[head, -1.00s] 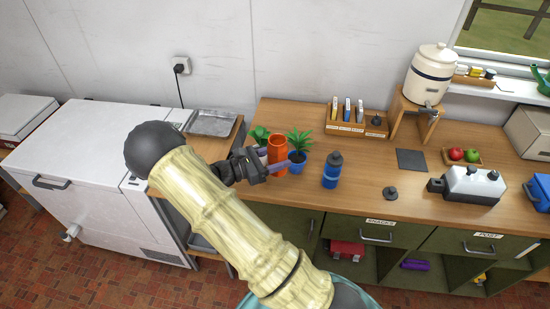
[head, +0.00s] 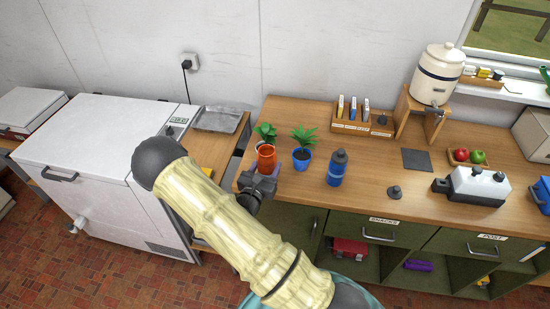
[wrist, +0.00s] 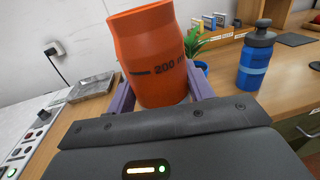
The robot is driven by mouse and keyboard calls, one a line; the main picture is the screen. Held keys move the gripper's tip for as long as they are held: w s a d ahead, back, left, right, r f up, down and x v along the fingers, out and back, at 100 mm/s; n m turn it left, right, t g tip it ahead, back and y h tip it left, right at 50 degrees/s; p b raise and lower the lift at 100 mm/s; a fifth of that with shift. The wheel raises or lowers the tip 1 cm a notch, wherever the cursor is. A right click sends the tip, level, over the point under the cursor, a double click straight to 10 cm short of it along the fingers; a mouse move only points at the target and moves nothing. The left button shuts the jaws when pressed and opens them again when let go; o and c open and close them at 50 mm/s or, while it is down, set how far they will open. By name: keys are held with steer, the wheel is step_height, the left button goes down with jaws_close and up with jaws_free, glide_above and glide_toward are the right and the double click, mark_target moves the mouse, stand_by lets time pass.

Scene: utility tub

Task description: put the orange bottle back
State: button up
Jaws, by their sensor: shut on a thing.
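The orange bottle (head: 266,156) is open at the top and bears a dark "200 m…" marking in the wrist view (wrist: 155,60). My gripper (head: 266,172) is shut on it, with a purple finger on each side of its lower part in the wrist view (wrist: 160,98). In the head view the bottle is over the left end of the wooden counter (head: 375,185), and my gripper hides its lower part. I cannot tell whether its base touches the counter.
A plant in a blue pot (head: 302,158) stands just right of the bottle, another plant (head: 265,133) just behind. A blue bottle (head: 337,168) stands farther right. A metal tray (head: 218,119) lies left, beside the white chest freezer (head: 95,140). The counter right of the blue bottle has free room.

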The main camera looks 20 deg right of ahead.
steer(key=s+a+f+n+t+y+b, duration=0.1)
steer(key=a+f+n+y, duration=0.1)
steer(key=f+y, duration=0.2)
steer(key=s+a+f+n+t+y+b, duration=0.2)
steer(key=f+n+y, duration=0.1)
steer(key=f, duration=0.6)
steer(key=s+a+f+n+t+y+b, duration=0.1)
steer(key=s+a+f+n+y+b, duration=0.1)
steer(key=f+y, duration=0.3)
steer(key=shift+a+f+n+t, duration=0.2)
steer(key=shift+f+n+t, duration=0.2)
steer(key=shift+f+n, duration=0.35)
